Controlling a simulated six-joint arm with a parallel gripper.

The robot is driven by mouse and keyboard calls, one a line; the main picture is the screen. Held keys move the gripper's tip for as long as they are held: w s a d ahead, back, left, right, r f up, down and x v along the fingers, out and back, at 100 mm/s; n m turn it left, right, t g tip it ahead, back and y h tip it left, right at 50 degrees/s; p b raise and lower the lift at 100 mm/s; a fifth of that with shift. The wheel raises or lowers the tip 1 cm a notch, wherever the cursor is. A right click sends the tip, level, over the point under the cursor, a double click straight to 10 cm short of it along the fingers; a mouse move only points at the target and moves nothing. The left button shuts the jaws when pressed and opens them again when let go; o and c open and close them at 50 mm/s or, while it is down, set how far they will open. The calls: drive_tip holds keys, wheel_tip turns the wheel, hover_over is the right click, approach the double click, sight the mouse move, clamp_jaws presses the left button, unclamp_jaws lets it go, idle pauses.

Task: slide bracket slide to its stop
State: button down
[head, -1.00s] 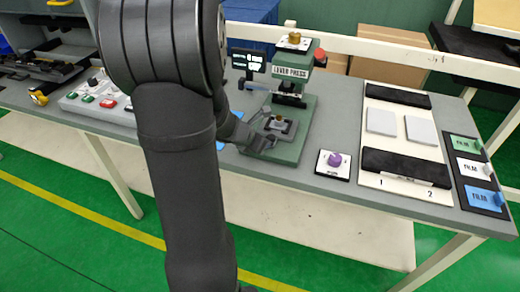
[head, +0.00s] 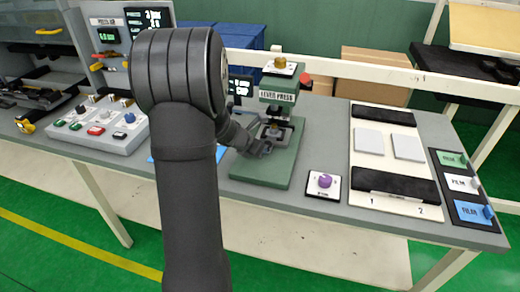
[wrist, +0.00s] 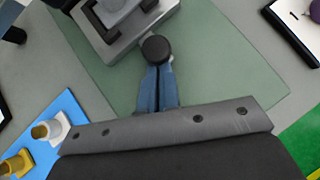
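The green lever press (head: 277,97) stands on its green base plate (head: 262,170) on the bench. Its grey bracket slide (head: 272,131) sits low at the press, partly hidden by the press parts and my gripper. In the wrist view the slide (wrist: 128,38) is at the top, with a round black knob (wrist: 156,48) on its near side. My gripper (wrist: 158,72) has its blue fingers together just behind the knob, with tips at or against it. The fingers do not appear to wrap the knob. In the head view my gripper (head: 262,147) is low at the front of the press.
A purple knob (head: 325,181) on a white plate stands right of the press. Further right are a board with pale pads (head: 360,172) and a film rack (head: 462,212). A button box (head: 98,125) is left. A blue sheet (wrist: 62,118) lies left of the press base.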

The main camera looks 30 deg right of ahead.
drive_tip(key=a, duration=0.1)
drive_tip(key=a+r, duration=0.1)
drive_tip(key=a, duration=0.1)
drive_tip(key=s+a, duration=0.1)
drive_tip(key=shift+s+a+r, duration=0.1)
drive_tip(key=shift+a+r, duration=0.05)
drive_tip(key=shift+a, duration=0.05)
drive_tip(key=v, duration=0.9)
drive_tip(key=shift+s, duration=0.1)
drive_tip(key=x, duration=0.9)
drive_tip(key=d, duration=0.2)
drive_tip(key=w+d+f, duration=0.1)
drive_tip(key=shift+f, duration=0.1)
drive_tip(key=shift+w+d, duration=0.25)
drive_tip(key=shift+d, duration=0.4)
drive_tip(key=c, duration=2.1)
unclamp_jaws()
